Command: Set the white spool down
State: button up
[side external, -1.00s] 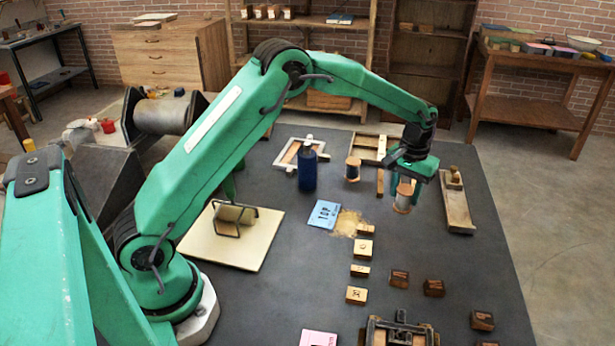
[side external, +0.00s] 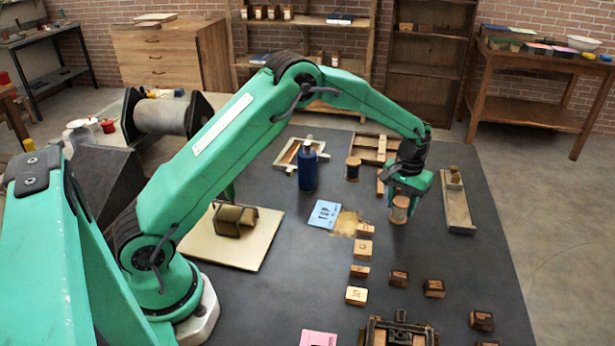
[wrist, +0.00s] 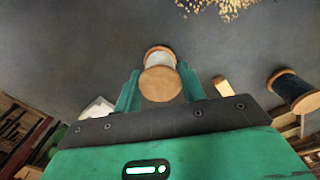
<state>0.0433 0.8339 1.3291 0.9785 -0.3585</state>
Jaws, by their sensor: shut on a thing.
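The white spool (side external: 400,208), with wooden ends and a pale winding, is between the fingers of my gripper (side external: 404,197) at the right of the dark table. My gripper is shut on it. The spool looks upright, at or very near the tabletop; I cannot tell whether its lower end touches. In the wrist view the spool (wrist: 160,80) sits between the two green fingertips (wrist: 158,92), its round wooden end facing the camera.
A dark-wound spool (side external: 352,169) stands to the left, also in the wrist view (wrist: 293,92). A long wooden tray (side external: 457,207) is at the right. Bare table surrounds the spool's near side.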

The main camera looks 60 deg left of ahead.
aim_at(402, 201)
jog(key=shift+f, duration=0.15)
jog(key=o, duration=1)
jog(key=shift+c, duration=0.2)
notch_tip(402, 201, up, 12)
jog(key=shift+r, duration=0.2)
jog(key=shift+r, duration=0.1)
dwell(0.3)
